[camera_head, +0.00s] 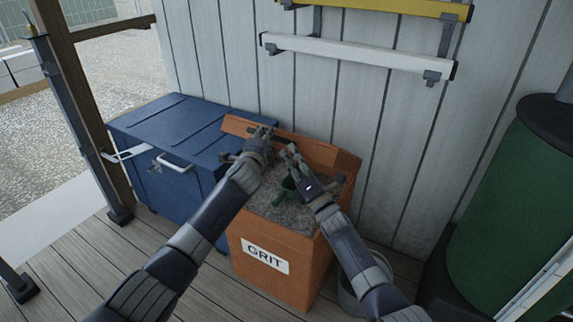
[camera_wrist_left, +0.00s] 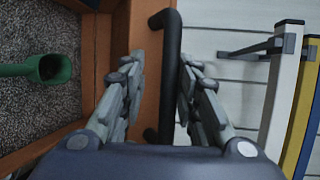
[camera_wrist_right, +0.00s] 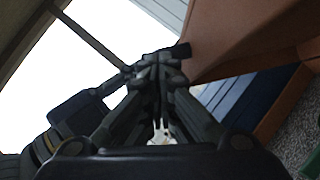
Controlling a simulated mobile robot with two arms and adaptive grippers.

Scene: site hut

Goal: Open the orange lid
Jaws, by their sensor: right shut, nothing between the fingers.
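The orange lid (camera_head: 322,152) stands raised at the back of the orange grit bin (camera_head: 285,262), near the wall, and the bin's mouth is open. The lid's black bar handle (camera_wrist_left: 170,75) runs between the spread fingers of my left gripper (camera_wrist_left: 160,95); I see gaps beside the bar. In the head view my left gripper (camera_head: 264,133) is at the lid's left part. My right gripper (camera_head: 289,152) is shut and empty, above the grit just in front of the lid.
Grey grit and a green scoop (camera_head: 284,192) are inside the bin. A blue chest (camera_head: 180,125) stands close on the left. White (camera_head: 350,52) and yellow rails are on the wall above. A grey bucket (camera_head: 350,292) and green barrel (camera_head: 515,210) are right.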

